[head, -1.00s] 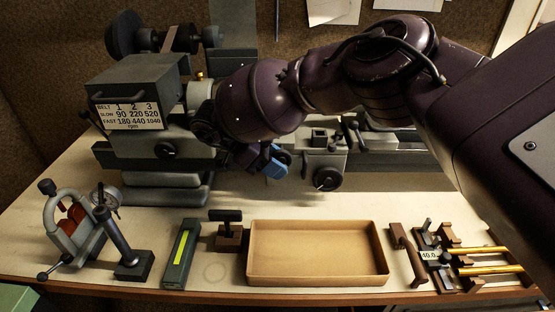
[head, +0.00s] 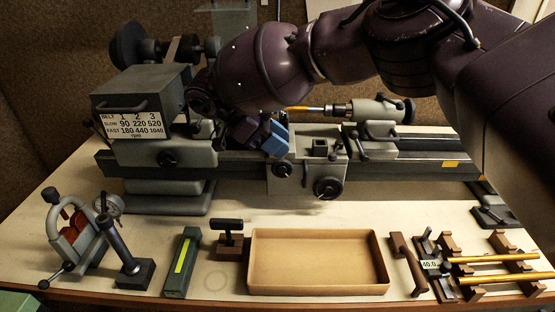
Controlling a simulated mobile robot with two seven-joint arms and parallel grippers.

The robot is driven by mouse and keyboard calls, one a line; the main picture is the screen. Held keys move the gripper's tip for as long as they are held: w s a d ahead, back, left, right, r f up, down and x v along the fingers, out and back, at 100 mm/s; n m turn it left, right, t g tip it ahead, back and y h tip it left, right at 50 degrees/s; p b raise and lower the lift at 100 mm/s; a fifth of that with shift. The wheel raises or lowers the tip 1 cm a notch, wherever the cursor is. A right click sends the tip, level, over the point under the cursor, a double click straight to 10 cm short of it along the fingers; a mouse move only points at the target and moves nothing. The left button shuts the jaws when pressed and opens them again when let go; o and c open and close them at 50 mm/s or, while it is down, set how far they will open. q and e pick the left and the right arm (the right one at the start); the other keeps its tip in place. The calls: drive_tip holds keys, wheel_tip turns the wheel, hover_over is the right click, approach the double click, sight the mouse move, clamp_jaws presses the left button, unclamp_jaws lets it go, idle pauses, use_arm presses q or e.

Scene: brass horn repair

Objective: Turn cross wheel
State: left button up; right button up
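The lathe's carriage (head: 318,150) stands mid-bench with two dark round handwheels on its front. The larger wheel (head: 327,187) is at lower right and the smaller one (head: 282,169) is to its left; I cannot tell for sure which is the cross wheel. My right gripper (head: 261,136), with blue fingers, hangs above and left of the smaller wheel, apart from both wheels. Its fingers are seen at an angle and partly overlap, so their opening is unclear. Nothing is visibly held. My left gripper is out of view.
The headstock (head: 145,105) with its speed plate stands left, the tailstock (head: 374,119) right. Bare bench lies between lathe and tray.

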sight(277, 162)
wheel_tip(277, 162, up, 12)
drive_tip(key=shift+p, duration=0.4)
drive_tip(key=shift+s+f, duration=0.1)
